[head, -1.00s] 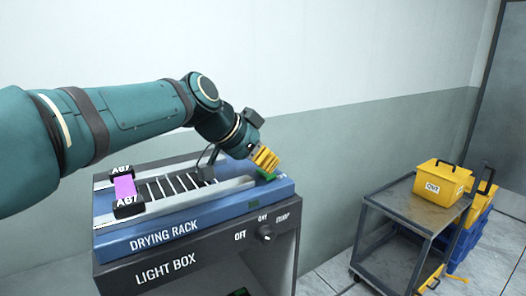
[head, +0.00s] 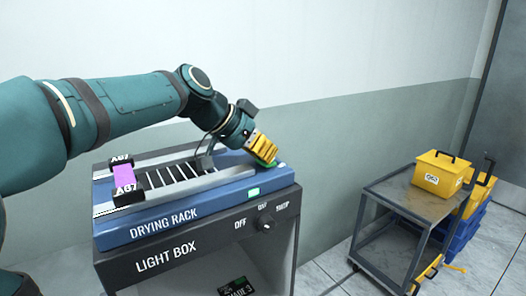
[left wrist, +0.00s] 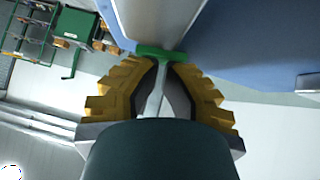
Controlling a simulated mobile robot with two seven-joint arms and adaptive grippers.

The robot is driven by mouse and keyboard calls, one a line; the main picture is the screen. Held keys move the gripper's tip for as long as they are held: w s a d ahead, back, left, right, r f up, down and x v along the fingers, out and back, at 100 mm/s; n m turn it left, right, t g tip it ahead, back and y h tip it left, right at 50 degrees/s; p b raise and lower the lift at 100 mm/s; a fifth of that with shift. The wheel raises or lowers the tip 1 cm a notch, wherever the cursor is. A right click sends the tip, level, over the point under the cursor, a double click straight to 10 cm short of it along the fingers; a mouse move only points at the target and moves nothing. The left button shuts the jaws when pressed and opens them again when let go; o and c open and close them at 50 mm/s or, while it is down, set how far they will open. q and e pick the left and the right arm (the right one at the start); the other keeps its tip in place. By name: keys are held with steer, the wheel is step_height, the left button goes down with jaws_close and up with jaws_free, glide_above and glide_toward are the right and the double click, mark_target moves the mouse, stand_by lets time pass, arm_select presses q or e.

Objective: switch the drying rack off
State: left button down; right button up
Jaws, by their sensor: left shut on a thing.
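The drying rack (head: 221,206) is a blue unit with a slatted bed, on top of the light box. A small indicator (head: 253,192) on its front edge is lit bright green. A green switch handle (head: 268,163) sits at the rack's right end. My left gripper (head: 264,152) reaches down to it, its yellow fingers shut on the green part. In the left wrist view, the green handle (left wrist: 160,52) shows at the fingertips, beside the rack's blue side. The fingers partly hide the handle. My right gripper is not in view.
The light box (head: 190,256) has a black knob (head: 266,222) near OFF and other labels. A purple piece (head: 125,180) with black AG7 ends lies across the rack's left end. A grey cart (head: 395,213) carrying a yellow box (head: 438,176) stands right, with floor between.

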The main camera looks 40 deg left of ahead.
arm_select(q)
steer(key=shift+d+f, duration=0.2)
steer(key=shift+d, duration=0.05)
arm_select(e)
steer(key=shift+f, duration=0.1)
arm_select(q)
steer(key=shift+s+d, duration=0.25)
steer(key=shift+d, duration=0.3)
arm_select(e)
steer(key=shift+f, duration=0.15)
arm_select(q)
steer(key=shift+w+r, duration=0.1)
steer(key=shift+r, duration=0.4)
steer(key=r+p, duration=0.3)
steer(key=r, duration=0.1)
steer(key=shift+w+a+r, duration=0.1)
steer(key=shift+a, duration=0.2)
steer(key=shift+s+a+r, duration=0.25)
steer(key=shift+s+a, duration=0.1)
steer(key=shift+s, duration=0.15)
steer(key=shift+s+a+r, duration=0.2)
steer(key=shift+s+a, duration=0.1)
steer(key=shift+s, duration=0.15)
steer(key=v, duration=0.7)
steer(key=shift+r, duration=0.25)
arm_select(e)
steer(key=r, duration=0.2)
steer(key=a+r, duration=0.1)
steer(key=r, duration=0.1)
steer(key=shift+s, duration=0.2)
